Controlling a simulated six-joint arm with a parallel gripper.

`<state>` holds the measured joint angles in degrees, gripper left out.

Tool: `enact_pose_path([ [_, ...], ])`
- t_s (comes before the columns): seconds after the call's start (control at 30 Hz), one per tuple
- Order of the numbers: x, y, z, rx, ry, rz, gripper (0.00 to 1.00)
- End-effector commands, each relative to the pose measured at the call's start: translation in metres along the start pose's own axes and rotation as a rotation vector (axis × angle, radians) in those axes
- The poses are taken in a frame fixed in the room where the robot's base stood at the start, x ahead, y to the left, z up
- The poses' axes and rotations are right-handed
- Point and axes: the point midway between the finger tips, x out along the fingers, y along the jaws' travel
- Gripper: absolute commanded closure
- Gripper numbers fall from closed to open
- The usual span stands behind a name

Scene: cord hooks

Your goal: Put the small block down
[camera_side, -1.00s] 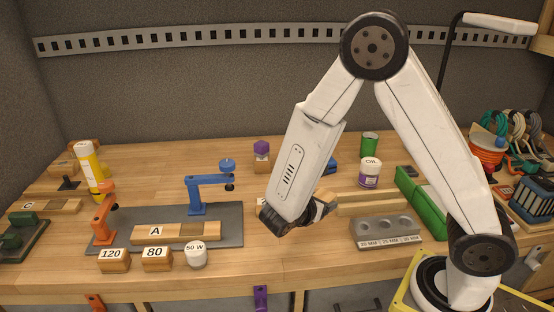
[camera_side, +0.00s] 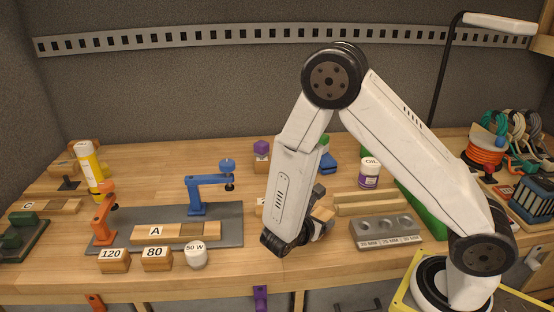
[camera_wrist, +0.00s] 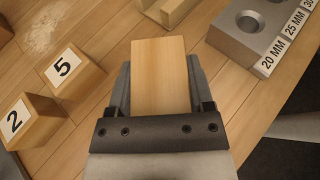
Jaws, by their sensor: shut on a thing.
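The small block (camera_wrist: 160,75) is plain light wood. In the wrist view it sits between the two fingers of my gripper (camera_wrist: 160,88), which is shut on it. In the side view my gripper (camera_side: 318,212) is largely hidden behind my forearm, and only a bit of the block (camera_side: 322,228) shows. The block is over the bench (camera_side: 350,265), left of the grey holder with round holes. I cannot tell whether its underside touches the bench.
The grey holder (camera_side: 386,228), labelled 20, 25 and 30 MM, is right of my gripper, with a wooden rail piece (camera_side: 372,203) behind it. Blocks marked 5 (camera_wrist: 72,70) and 2 (camera_wrist: 30,120) stand at left in the wrist view. A blue clamp (camera_side: 205,190) stands farther left.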

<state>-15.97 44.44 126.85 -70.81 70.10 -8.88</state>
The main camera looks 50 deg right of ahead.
Motion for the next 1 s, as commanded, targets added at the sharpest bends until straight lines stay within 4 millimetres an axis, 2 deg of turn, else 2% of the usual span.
enact_pose_path([
  [0.17,0.0038,0.0,-0.0092,0.0,0.0,0.0,0.92],
  [0.6,0.0052,-0.0001,-0.0124,0.0,-0.001,0.0,0.92],
  [0.63,0.0052,-0.0001,-0.0124,0.001,0.0,0.0,0.27],
  [0.7,0.0051,0.0,-0.0122,0.001,0.0,0.001,0.04],
  [0.73,0.0051,0.0,-0.0122,0.001,0.0,0.001,0.0],
  [1.0,0.0049,0.0,-0.0118,0.0,0.0,0.0,0.0],
])
